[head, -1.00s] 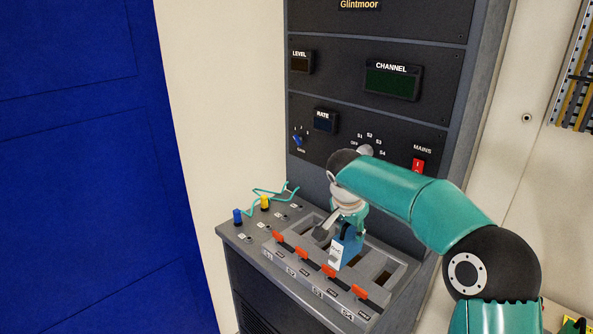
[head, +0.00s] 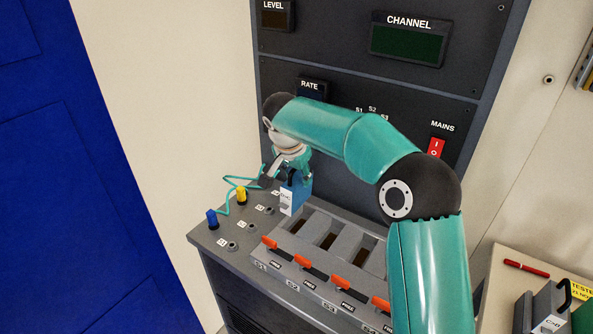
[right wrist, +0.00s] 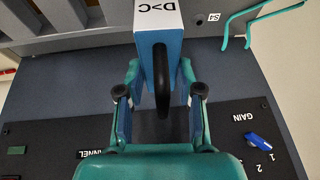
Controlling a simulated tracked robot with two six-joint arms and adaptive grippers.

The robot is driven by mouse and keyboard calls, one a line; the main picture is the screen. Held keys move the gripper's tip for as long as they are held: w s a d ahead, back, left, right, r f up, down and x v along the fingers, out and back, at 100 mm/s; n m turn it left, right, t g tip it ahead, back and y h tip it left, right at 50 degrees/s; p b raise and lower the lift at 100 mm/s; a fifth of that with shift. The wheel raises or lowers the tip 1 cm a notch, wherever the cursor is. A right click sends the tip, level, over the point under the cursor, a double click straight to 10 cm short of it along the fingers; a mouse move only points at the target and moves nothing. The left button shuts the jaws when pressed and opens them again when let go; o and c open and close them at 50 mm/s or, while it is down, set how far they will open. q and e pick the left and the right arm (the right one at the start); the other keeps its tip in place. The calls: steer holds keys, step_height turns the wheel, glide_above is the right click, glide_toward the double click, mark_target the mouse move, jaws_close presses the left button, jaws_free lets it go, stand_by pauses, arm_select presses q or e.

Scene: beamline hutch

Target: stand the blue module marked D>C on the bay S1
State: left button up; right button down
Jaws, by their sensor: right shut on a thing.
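The blue module (head: 296,192) with a white face is in my right gripper (head: 297,171). It also shows in the right wrist view (right wrist: 174,48), with D>C on its white face and its dark handle between the fingers of my right gripper (right wrist: 162,92). In the head view it looks upright, near the back left end of the bay row. Its height above the panel is hard to judge. Bay S1 (head: 279,233) is the leftmost bay, with its label at the front and an orange lever. The module appears just behind and above its opening. My left gripper is out of view.
More bays with orange levers (head: 335,281) run to the right, their dark openings partly behind my right arm. Left of the row, a blue plug (head: 212,218) and a yellow plug (head: 241,195) stand with a teal cable. The rack with its dark panels (head: 350,87) rises behind.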

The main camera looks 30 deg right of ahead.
mark_target(302, 197)
steer(key=shift+s+d+f+b, duration=0.1)
steer(key=shift+s+f+b, duration=0.05)
steer(key=shift+f+b, duration=0.4)
step_height(302, 197, down, 5)
steer(key=b, duration=0.3)
steer(key=shift+s+d, duration=0.1)
steer(key=shift+s+a+f+b, duration=0.2)
steer(key=shift+s+f+b, duration=0.1)
steer(key=shift+f+b, duration=0.3)
steer(key=shift+f, duration=0.1)
steer(key=shift+s+d+g+p, duration=0.1)
steer(key=shift+s+g+p, duration=0.15)
steer(key=shift+g+p, duration=0.8)
steer(key=shift+w+d+f+t+p, duration=0.1)
steer(key=shift+w+t+p, duration=0.15)
steer(key=shift+p, duration=0.3)
steer(key=shift+d+r+h, duration=0.1)
steer(key=shift+r+h, duration=0.15)
steer(key=shift+h, duration=0.05)
